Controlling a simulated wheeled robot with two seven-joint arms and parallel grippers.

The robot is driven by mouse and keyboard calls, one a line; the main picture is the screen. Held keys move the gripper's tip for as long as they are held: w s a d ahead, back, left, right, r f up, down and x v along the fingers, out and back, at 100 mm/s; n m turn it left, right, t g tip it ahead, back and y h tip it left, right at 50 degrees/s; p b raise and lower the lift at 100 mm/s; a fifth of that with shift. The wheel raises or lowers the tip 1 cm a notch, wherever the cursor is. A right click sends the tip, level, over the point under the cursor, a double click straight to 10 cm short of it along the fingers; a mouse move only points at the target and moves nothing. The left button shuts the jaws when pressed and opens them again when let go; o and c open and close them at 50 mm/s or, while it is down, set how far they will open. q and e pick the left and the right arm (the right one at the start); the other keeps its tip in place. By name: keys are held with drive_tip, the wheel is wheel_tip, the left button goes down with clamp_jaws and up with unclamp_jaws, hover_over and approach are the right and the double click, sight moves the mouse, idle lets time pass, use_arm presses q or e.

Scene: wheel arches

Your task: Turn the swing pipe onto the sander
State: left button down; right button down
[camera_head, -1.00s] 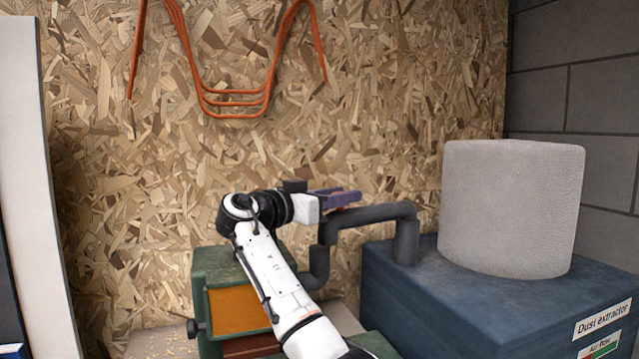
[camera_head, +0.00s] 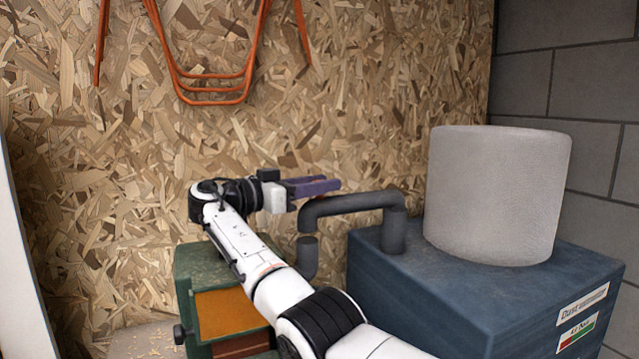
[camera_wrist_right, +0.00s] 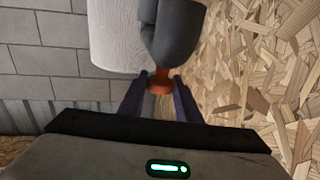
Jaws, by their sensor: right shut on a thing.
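The swing pipe (camera_head: 352,203) is a dark grey bent tube rising from the blue dust extractor (camera_head: 405,305). Its free end points down above a short grey stub (camera_head: 306,258) beside the green sander (camera_head: 192,265). The end looks roughly in line with the stub; I cannot tell whether they touch. My right gripper (camera_head: 336,186) is behind the pipe in the head view. In the right wrist view, its purple fingers (camera_wrist_right: 158,88) are shut on an orange handle (camera_wrist_right: 158,80) below the grey pipe (camera_wrist_right: 175,35). My left gripper is not in view.
A large pale grey cylinder (camera_head: 497,195) stands on the extractor. A chipboard wall (camera_head: 380,90) is close behind the arm, with an orange hose or cable (camera_head: 215,88) hanging on it. A grey block wall (camera_head: 570,70) is at the right.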

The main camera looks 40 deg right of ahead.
drive_tip(key=shift+d, duration=0.15)
drive_tip(key=c, duration=1.5)
unclamp_jaws()
drive_tip(key=shift+o, duration=1)
drive_tip(key=shift+w+d+f, duration=0.1)
drive_tip(key=shift+d, duration=0.05)
drive_tip(key=shift+a, duration=0.2)
drive_tip(key=w+a+p, duration=0.1)
drive_tip(key=a, duration=0.9)
drive_tip(key=shift+p, duration=0.35)
